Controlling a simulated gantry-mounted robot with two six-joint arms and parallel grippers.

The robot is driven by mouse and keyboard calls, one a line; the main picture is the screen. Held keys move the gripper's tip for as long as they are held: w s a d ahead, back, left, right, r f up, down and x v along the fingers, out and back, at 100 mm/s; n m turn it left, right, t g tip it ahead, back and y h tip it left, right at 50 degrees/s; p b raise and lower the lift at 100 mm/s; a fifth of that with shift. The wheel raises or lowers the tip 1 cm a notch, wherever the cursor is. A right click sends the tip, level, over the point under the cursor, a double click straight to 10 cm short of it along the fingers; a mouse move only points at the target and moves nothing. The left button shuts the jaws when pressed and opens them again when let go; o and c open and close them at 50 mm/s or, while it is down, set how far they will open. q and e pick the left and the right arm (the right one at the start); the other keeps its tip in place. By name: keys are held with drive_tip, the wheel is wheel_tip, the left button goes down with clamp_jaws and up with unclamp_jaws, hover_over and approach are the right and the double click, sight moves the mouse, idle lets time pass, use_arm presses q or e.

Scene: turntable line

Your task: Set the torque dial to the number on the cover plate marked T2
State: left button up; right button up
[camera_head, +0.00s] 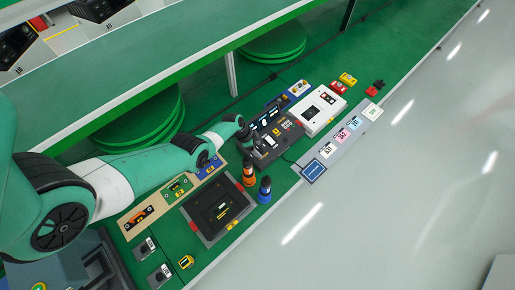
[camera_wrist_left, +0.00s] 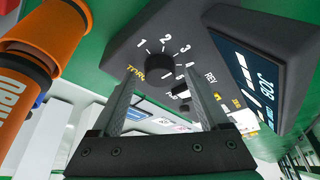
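The torque dial is a black knob (camera_wrist_left: 160,68) on the sloped face of a dark box, with white numbers 1, 2 and 3 around it and a partly covered yellow label. In the head view the dark box (camera_head: 268,157) is partly behind my arm. My left gripper (camera_wrist_left: 160,78) is open, with one finger on each side of the knob and apparent gaps between; contact is not clear. It also shows in the head view (camera_head: 248,140) over the box. No marking T2 is readable, so I cannot tell which part is that cover plate. My right gripper is not in view.
An orange tool (camera_head: 248,173) and a blue tool (camera_head: 265,190) stand upright close to the dark box. A white case (camera_head: 317,110) lies behind it. A grey strip (camera_head: 313,157) with coloured cards runs along the front edge. A black tray (camera_head: 217,208) lies nearer.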

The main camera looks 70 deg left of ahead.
use_arm(q)
clamp_jaws()
drive_tip(key=shift+n, duration=0.3)
drive_tip(key=n+y+p, duration=0.1)
drive_tip(key=n, duration=0.1)
drive_tip(key=shift+d+n+p, duration=0.15)
drive_tip(key=shift+n+p, duration=0.15)
drive_tip(key=shift+p, duration=0.05)
drive_tip(key=shift+n+y+p, duration=0.4)
drive_tip(key=shift+n+y, duration=0.6)
drive_tip(key=shift+n, duration=1.2)
drive_tip(key=shift+o, duration=0.2)
unclamp_jaws()
